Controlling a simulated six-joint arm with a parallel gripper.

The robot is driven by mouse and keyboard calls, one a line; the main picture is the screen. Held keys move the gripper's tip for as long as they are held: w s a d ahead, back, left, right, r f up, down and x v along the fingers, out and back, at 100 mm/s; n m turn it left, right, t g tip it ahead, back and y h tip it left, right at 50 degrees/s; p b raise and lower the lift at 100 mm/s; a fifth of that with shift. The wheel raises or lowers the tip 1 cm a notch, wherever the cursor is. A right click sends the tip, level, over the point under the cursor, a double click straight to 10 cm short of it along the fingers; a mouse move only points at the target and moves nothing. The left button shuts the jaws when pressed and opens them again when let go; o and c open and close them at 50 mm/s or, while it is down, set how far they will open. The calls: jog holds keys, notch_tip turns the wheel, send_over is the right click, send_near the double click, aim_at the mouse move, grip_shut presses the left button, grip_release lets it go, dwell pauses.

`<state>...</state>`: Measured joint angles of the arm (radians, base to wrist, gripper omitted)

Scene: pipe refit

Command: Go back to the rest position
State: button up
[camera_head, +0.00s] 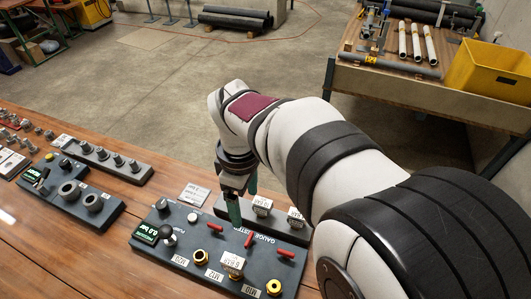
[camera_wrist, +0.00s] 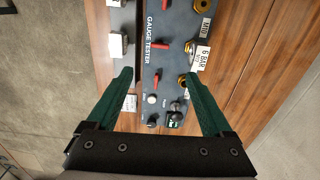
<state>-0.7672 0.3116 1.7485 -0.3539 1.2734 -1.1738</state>
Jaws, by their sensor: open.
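My gripper (camera_head: 238,205) has two green fingers and hangs over the back edge of the dark gauge tester (camera_head: 187,222) on the wooden bench. In the wrist view my gripper (camera_wrist: 160,82) is open, its fingers wide apart with nothing between them. The gauge tester (camera_wrist: 176,22) lies below, with red levers, a dark knob and brass ports. A gauge labelled 6 BAR (camera_wrist: 202,57) sits at one port near the right fingertip in that view. It also shows at the tester's front in the head view (camera_head: 232,262). The exact height of my fingers is unclear.
A dark rack with white-labelled gauges (camera_head: 262,205) stands just behind the tester, close to my fingers. Blocks with fittings (camera_head: 92,203) stand to the left on the bench (camera_head: 60,268). A yellow bin (camera_head: 490,70) and pipes (camera_head: 402,40) lie on a far table. Open floor lies between.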

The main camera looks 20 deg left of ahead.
jog(key=shift+r, duration=0.1)
dwell(0.3)
jog(key=s+d+r+m, duration=0.1)
jog(key=s+d+m, duration=0.2)
jog(key=d+m, duration=0.3)
jog(key=s+d+r+m+y, duration=0.1)
jog(key=s+d+m, duration=0.1)
jog(key=d+m, duration=0.4)
jog(key=s+d+r+m, duration=0.1)
jog(key=s+d+m, duration=0.25)
jog(key=d, duration=0.45)
jog(key=s+d+f+m, duration=0.2)
jog(key=s+d+m, duration=0.1)
jog(key=s+m, duration=0.3)
jog(key=shift+m+y, duration=0.4)
jog(key=shift+m, duration=0.75)
